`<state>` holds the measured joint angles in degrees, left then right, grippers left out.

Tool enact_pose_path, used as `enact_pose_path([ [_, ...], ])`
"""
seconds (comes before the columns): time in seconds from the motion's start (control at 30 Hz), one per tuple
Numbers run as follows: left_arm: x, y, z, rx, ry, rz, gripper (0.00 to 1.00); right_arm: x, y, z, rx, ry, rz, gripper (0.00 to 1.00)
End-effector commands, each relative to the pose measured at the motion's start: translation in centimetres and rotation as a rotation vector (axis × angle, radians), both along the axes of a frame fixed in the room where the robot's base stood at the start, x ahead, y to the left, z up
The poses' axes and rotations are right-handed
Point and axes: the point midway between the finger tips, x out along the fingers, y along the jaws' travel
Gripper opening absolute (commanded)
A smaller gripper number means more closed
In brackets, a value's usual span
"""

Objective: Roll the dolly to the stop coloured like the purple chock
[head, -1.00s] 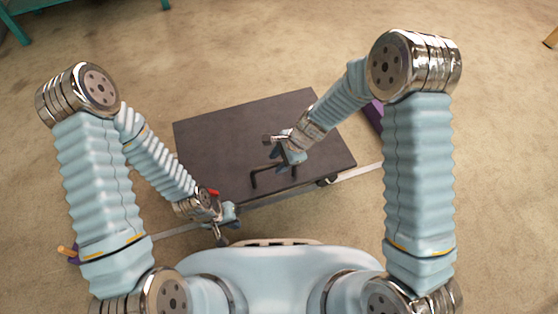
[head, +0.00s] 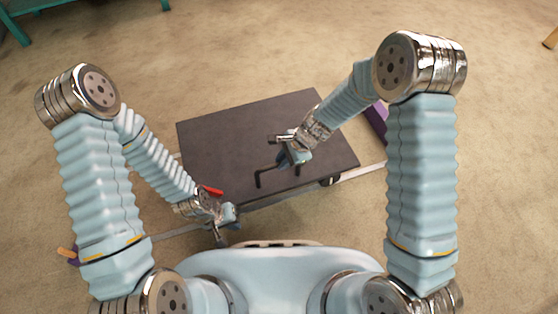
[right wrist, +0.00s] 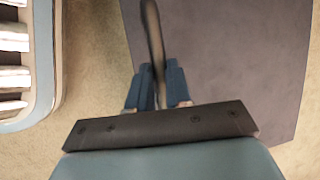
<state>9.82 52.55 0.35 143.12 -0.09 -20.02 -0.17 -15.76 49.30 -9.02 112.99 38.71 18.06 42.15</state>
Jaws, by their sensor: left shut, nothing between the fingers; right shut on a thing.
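The dolly (head: 240,135) is a dark grey flat platform with a black bar handle (head: 258,180) near its front edge. My right gripper (head: 290,160) is shut on the handle; the right wrist view shows the bar (right wrist: 153,35) between its blue fingers (right wrist: 158,85). A purple block (head: 378,118), apparently a stop, lies by the dolly's right side, partly behind my right arm. A small purple piece with an orange part (head: 70,255), perhaps the chock, lies at the far left, partly hidden by my left arm. My left gripper (head: 222,236) is shut and empty near the dolly's front left corner.
A pale rail (head: 360,172) runs along the floor in front of the dolly. A red piece (head: 211,190) shows beside my left wrist; its base is hidden. A teal frame (head: 20,25) stands at the back left. The beige floor beyond the dolly is clear.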

Motion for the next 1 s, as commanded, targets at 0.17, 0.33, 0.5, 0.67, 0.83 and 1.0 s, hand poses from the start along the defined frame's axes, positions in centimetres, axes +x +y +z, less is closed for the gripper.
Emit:
enact_pose_path([
  [0.17, 0.0, 0.0, 0.3, 0.001, -0.001, 0.0, 0.0, 1.5, -4.4, 0.0, -0.005, -0.001, -0.012, 0.0],
  [0.33, 0.0, 0.1, 0.6, 0.001, -0.001, 0.0, 0.0, 3.1, -9.5, 0.0, -0.006, -0.003, -0.013, 0.0],
  [0.5, 0.0, 0.1, 0.6, 0.001, -0.002, 0.001, 0.0, 4.6, -14.2, 0.0, -0.006, -0.002, -0.01, 0.0],
  [0.67, 0.0, 0.1, 0.6, 0.002, -0.001, 0.002, 0.0, 5.7, -17.8, -0.1, -0.006, -0.001, -0.009, 0.0],
  [0.83, 0.0, 0.1, 0.5, 0.001, -0.002, 0.001, 0.0, 6.5, -20.2, -0.1, -0.004, 0.001, -0.006, 0.0],
  [1.0, 0.0, 0.1, 0.5, 0.001, -0.002, 0.001, 0.0, 6.8, -21.4, -0.1, -0.004, 0.001, -0.004, 0.0],
])
